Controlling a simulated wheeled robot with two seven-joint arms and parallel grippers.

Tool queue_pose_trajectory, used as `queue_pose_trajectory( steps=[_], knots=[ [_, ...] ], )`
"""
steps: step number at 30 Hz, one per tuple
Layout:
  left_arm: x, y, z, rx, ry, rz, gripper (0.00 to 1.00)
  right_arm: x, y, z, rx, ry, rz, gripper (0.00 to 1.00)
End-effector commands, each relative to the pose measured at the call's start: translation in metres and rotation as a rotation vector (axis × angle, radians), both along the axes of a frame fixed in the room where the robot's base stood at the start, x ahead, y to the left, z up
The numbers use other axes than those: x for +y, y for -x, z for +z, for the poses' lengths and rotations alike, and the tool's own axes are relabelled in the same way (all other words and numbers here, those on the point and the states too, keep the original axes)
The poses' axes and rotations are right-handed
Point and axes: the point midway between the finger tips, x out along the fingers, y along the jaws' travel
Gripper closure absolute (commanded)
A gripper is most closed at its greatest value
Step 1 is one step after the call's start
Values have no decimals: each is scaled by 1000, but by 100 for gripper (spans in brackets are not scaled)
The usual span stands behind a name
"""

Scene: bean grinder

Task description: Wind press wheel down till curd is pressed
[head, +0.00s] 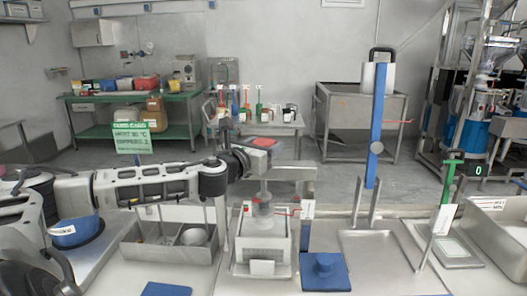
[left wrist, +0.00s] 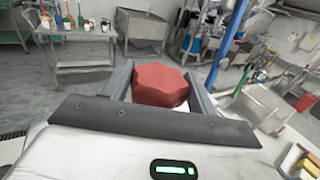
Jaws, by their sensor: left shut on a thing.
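The red lobed press wheel (left wrist: 160,86) sits between the two fingers of my left gripper (left wrist: 162,90) in the left wrist view. The gripper is shut on it. In the head view only a bit of the wheel's red top (head: 264,142) shows at my left gripper (head: 258,146), which hides the rest. Below it the metal screw runs down to a clear, reddish-topped part (head: 263,203) over the white press box (head: 262,243). A red pointer (head: 286,213) lies beside a white scale (head: 307,210). The curd itself cannot be made out. My right gripper is not in view.
A steel tray with compartments (head: 135,249) stands left of the press. A green-handled device (head: 447,200) stands further right.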

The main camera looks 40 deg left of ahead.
Motion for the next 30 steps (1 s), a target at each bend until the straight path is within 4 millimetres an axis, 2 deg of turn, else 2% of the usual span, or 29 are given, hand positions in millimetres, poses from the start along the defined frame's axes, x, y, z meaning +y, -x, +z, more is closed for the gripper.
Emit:
queue_pose_trajectory(
  steps=[1, 10, 21, 30],
  knots=[
    [4, 0, -6, -2, -10, -39, 65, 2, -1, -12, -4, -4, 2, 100],
    [4, -1, -7, -8, -3, -310, 65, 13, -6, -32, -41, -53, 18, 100],
    [4, -1, 3, -7, 2, -541, 65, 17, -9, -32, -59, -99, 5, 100],
    [4, 0, 4, -6, 0, -612, 65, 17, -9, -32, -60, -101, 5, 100]
  ],
)
